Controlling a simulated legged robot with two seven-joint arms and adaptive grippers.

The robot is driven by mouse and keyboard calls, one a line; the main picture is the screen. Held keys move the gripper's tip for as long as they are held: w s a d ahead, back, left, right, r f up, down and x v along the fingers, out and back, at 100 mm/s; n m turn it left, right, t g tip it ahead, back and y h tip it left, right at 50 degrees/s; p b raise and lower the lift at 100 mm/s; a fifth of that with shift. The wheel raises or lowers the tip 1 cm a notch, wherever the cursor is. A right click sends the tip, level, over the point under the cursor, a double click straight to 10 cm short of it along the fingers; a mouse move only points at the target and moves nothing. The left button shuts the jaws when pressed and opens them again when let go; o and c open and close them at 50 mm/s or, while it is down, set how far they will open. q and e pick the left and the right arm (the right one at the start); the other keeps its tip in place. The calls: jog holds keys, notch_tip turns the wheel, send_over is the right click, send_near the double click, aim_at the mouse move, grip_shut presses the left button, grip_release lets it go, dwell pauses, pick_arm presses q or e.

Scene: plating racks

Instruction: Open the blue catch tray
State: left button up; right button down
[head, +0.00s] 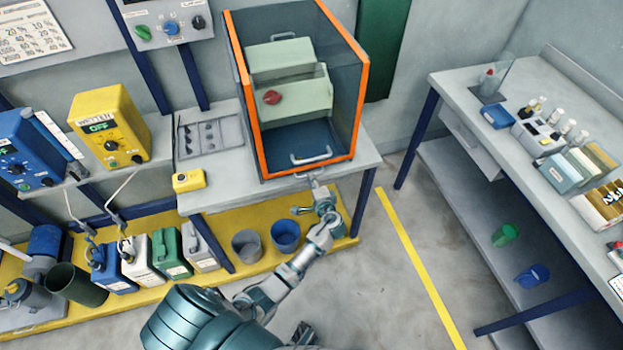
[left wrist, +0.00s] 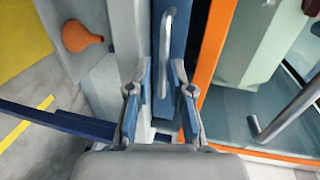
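The blue catch tray shows in the left wrist view as a narrow blue front (left wrist: 181,35) below the orange-framed cabinet (head: 367,90). Its bar handle (left wrist: 165,40) is pale metal. My left gripper (head: 315,180) is at the cabinet's lower front edge in the head view. In the left wrist view my left gripper (left wrist: 160,72) is open, its two fingers apart on either side of the handle. The handle looks free of both fingers; its depth between them is hard to judge. The gripper hides part of the tray front in the head view. My right gripper is not in view.
A second handle (head: 311,158) sits on the cabinet's clear front just above. A yellow box (head: 188,181) stands on the bench to the left. Grey (head: 246,245) and blue (head: 286,235) buckets stand below the bench. Open floor lies to the right.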

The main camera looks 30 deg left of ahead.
pick_arm(q)
jog(key=v, duration=1.1)
jog(key=shift+w+f, duration=0.1)
jog(key=shift+w, duration=0.05)
